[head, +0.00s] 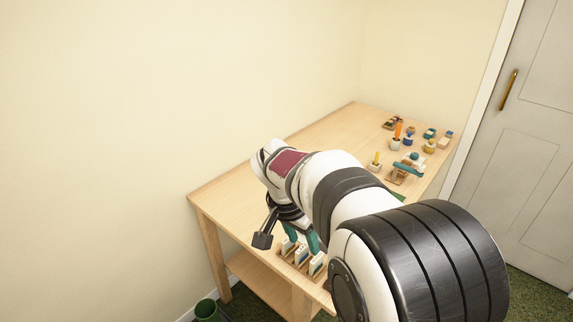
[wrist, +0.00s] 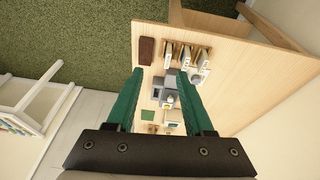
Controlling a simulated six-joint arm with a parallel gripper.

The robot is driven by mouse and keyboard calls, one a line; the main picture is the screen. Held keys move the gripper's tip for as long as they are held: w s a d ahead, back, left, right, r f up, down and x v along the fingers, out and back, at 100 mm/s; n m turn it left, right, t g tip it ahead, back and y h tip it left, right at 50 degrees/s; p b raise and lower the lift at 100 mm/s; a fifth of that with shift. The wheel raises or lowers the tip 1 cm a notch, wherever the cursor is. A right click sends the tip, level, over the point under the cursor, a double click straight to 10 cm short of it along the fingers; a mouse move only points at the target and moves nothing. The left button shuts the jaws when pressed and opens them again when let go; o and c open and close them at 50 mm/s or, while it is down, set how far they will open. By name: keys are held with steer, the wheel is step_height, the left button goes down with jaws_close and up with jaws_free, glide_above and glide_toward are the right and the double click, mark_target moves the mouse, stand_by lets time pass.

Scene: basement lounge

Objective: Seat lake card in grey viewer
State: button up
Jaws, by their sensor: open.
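My gripper (head: 301,240) is open, its two teal fingers pointing down over the rack end of the table in the head view. In the wrist view its fingers (wrist: 160,74) are spread with nothing held between them. Several cards (head: 302,256) stand upright in a wooden rack; they also show at the top of the wrist view (wrist: 185,56). Which one is the lake card I cannot tell; the pictures are too small. A grey blocky thing (wrist: 164,86), which looks like the viewer, lies below the rack in the wrist view. In the head view my arm hides it.
The wooden table (head: 240,190) has clear room at its left and back. A brown block (wrist: 146,50), a white round thing (wrist: 199,76) and a green mat (wrist: 148,115) lie near the grey thing. An orange item in a cup (head: 396,140) and several small objects stand at the far right.

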steer(key=t, duration=0.1)
glide_toward(302, 248)
steer(key=shift+m+h, duration=0.3)
steer(key=shift+h, duration=0.1)
steer(key=x, duration=0.9)
steer(key=shift+a+f, duration=0.3)
steer(key=shift+f, duration=0.1)
jaws_close()
